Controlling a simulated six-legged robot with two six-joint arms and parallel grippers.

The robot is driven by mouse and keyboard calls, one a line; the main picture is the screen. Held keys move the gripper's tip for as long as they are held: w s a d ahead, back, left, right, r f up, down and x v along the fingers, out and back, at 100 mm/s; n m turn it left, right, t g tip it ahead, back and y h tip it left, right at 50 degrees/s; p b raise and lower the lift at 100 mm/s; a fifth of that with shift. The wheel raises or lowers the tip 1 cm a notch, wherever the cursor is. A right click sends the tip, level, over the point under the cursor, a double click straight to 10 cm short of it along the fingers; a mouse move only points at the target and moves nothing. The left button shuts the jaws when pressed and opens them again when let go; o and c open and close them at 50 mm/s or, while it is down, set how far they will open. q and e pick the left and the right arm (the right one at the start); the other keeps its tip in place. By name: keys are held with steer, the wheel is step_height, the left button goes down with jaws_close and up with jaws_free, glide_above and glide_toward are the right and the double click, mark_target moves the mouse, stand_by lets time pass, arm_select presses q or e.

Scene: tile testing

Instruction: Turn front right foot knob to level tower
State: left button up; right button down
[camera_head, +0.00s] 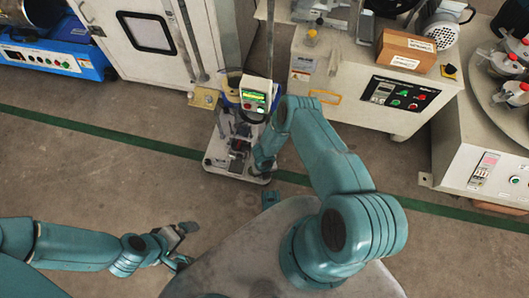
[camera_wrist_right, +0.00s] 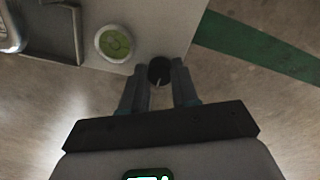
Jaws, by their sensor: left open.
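The tower (camera_head: 240,120) stands upright on a pale base plate (camera_head: 213,164) at the middle of the head view. A dark round foot knob (camera_wrist_right: 159,70) shows at the plate's corner in the right wrist view. My right gripper (camera_wrist_right: 160,78) has one finger on each side of this knob; I cannot tell whether they touch it. In the head view my right arm hides that corner. A round green level (camera_wrist_right: 115,43) sits on the plate near the knob. My left gripper (camera_head: 187,245) is open and empty, low over the floor at the lower left.
A white cabinet (camera_head: 150,65) stands behind and left of the tower. A control box (camera_head: 400,95) with a cardboard box (camera_head: 406,49) on it stands to the right, beside a round machine table (camera_head: 478,100). A green floor stripe (camera_head: 100,139) runs past the plate. The floor at left is clear.

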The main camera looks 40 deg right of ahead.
steer(key=shift+m, duration=0.3)
steer(key=m, duration=0.3)
steer(key=shift+m, duration=0.4)
steer(key=m+p, duration=0.1)
steer(key=m, duration=0.3)
steer(key=shift+m+p, duration=0.3)
steer(key=m+p, duration=0.1)
steer(key=m, duration=0.4)
steer(key=shift+r+p, duration=0.1)
steer(key=shift+p, duration=0.3)
steer(key=m+p, duration=0.1)
steer(key=m, duration=0.3)
steer(key=shift+m+p, duration=0.3)
steer(key=shift+m, duration=0.2)
steer(key=c, duration=0.8)
jaws_free()
steer(key=shift+c, duration=0.2)
